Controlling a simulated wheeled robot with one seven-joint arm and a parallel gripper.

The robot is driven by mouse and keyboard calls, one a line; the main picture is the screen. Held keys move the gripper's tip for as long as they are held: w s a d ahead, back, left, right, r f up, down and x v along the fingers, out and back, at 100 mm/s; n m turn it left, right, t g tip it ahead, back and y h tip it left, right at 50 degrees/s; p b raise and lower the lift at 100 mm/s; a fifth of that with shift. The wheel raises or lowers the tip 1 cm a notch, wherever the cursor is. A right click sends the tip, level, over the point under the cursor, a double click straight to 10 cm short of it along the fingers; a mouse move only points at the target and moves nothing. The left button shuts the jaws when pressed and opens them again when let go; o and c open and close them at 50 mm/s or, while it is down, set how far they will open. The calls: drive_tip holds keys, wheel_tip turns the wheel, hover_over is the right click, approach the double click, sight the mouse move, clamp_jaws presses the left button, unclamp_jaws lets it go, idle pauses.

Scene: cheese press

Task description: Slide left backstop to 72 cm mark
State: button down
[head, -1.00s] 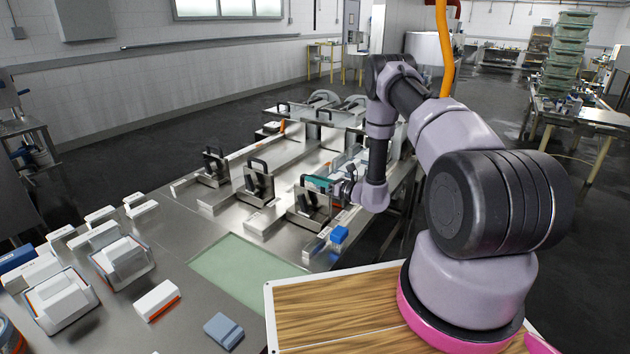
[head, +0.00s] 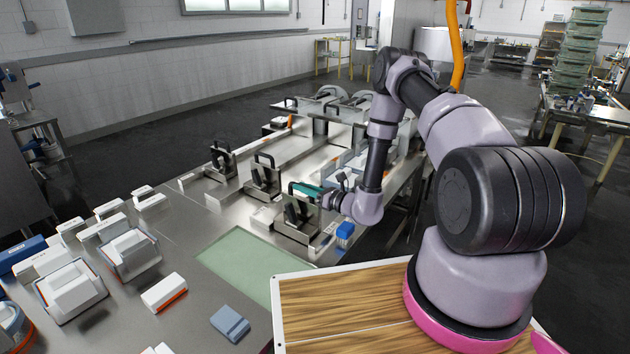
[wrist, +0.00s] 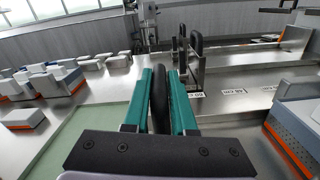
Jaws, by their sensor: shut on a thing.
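Three metal backstops with black loop handles stand on the steel table in the head view: a far one (head: 222,162), a middle one (head: 262,182) and the nearest one (head: 298,222). I cannot tell from the pictures which is named left. My gripper (head: 306,189), with teal fingers, is shut on the nearest backstop's black handle. In the wrist view this handle (wrist: 160,92) stands upright between the two fingertips. Small white labels (wrist: 232,91) lie on the steel beyond; their marks are too small to read surely. The held backstop's base is hidden in the wrist view.
A blue block (head: 345,230) sits right of the held backstop. A green mat (head: 240,262) lies clear in front. Several white moulds (head: 72,288) and a blue-grey block (head: 230,322) stand on the left. A wooden board (head: 330,305) is nearest me.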

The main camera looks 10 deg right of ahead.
drive_tip(key=shift+s+a+f, duration=0.1)
drive_tip(key=shift+s+a, duration=0.5)
drive_tip(key=shift+s, duration=0.05)
drive_tip(key=c, duration=0.8)
unclamp_jaws()
drive_tip(key=shift+o, duration=0.2)
drive_tip(key=v, duration=1)
drive_tip(key=shift+s+d, duration=0.25)
drive_tip(key=shift+s, duration=0.05)
